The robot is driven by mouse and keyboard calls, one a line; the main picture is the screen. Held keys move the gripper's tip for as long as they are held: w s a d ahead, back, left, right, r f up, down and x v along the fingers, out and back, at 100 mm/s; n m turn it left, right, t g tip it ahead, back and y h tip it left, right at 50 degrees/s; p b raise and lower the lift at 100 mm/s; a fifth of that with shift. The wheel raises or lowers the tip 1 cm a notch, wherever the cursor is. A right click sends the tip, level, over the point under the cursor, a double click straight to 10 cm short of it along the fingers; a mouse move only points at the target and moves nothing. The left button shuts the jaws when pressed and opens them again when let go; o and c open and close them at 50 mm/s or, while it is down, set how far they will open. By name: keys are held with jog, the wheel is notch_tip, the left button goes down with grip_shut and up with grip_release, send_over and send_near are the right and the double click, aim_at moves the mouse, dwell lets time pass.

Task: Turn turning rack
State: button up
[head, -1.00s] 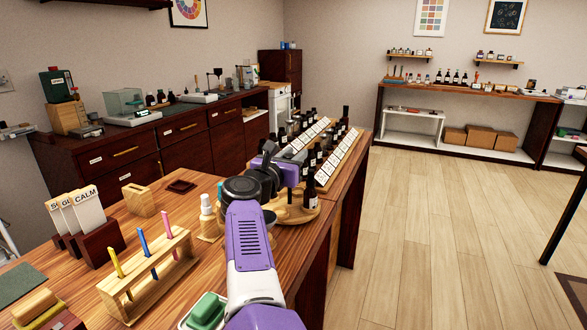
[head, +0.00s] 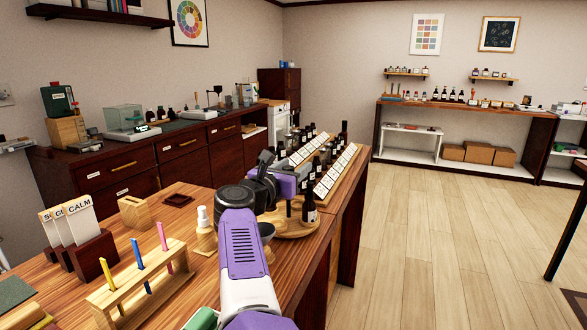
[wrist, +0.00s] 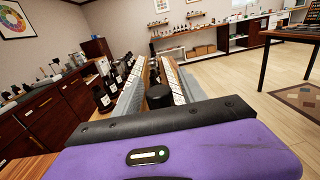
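The turning rack (head: 296,231), a round wooden stand, sits near the right edge of the wooden bench, partly hidden behind my arm. A dark bottle with a white label (head: 310,211) stands at its right side. My gripper (head: 290,182), purple and dark, is over or just beside the rack in the head view. I cannot tell whether it touches the rack. In the wrist view, the purple gripper body fills the bottom, and a black cap (wrist: 158,95) shows just beyond its dark edge.
Rows of dark bottles and white cards (head: 335,172) stand behind the rack.

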jog(key=shift+s+a, duration=0.1)
jog(key=shift+p+v, duration=0.4)
jog(key=shift+v, duration=0.55)
jog(key=shift+p+v, duration=0.3)
jog(key=shift+v, duration=2.55)
